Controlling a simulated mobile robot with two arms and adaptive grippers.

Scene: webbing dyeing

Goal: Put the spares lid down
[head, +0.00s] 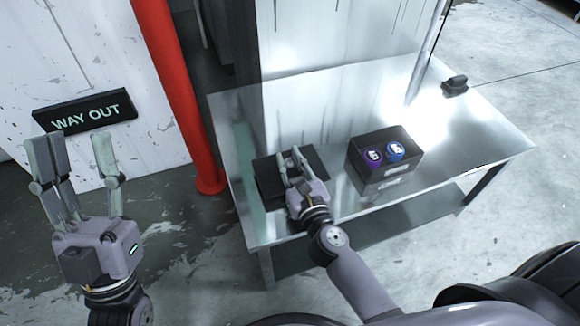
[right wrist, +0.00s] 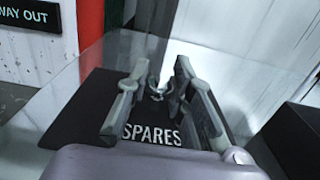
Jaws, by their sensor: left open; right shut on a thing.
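The spares lid (head: 267,185) is a flat black slab at the left part of the metal table. In the right wrist view the lid (right wrist: 85,115) shows the white word SPARES and a small metallic knob (right wrist: 160,90). My right gripper (head: 290,158) is above the lid and shut on its knob; it also shows in the right wrist view (right wrist: 157,78). The lid looks level and low over the tabletop; I cannot tell whether it touches. My left gripper (head: 75,150) is open and empty, off the table to the left.
The metal table (head: 330,215) has a lower shelf. Right of the lid stands a dark box (head: 378,182) with a purple and a blue round item showing in its top. A small black object (head: 455,86) lies at the far right. A red post (head: 175,90) stands left of the table.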

